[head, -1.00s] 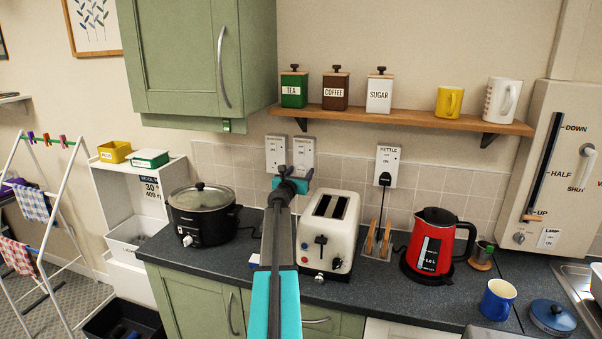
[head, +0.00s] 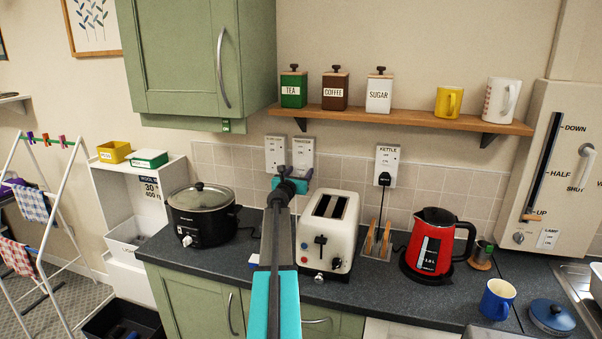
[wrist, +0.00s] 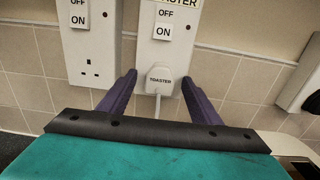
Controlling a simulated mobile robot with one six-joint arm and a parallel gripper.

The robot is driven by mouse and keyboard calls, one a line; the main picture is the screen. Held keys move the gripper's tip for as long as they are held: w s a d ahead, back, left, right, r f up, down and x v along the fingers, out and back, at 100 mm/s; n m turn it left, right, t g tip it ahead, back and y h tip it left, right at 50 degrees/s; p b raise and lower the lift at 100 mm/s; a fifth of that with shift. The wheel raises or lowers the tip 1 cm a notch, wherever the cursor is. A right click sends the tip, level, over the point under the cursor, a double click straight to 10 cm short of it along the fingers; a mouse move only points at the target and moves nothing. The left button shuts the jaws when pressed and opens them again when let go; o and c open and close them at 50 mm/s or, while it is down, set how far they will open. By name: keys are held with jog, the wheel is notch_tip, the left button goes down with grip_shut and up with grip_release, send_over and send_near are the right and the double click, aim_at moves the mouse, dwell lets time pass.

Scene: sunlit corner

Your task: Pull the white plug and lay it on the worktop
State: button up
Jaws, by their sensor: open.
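My gripper (wrist: 160,88) is open. Its two purple fingers stand on either side of the plug, apart from it, with nothing between them touching. In the head view my gripper (head: 290,178) is in front of the socket plates above the worktop (head: 350,292), and it hides the plug there. The switch above the plug reads ON in the wrist view.
A white toaster (head: 328,230) stands just right of my arm, and a black slow cooker (head: 203,213) to the left. A red kettle (head: 430,243) and a black kettle plug (head: 384,179) are further right. A shelf (head: 420,120) runs above. The worktop's front strip is mostly clear.

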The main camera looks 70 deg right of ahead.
grip_shut()
jog(key=shift+s, duration=0.1)
jog(key=shift+a, duration=0.1)
jog(key=shift+a, duration=0.45)
jog(key=shift+s+a, duration=0.1)
jog(key=shift+a, duration=2.35)
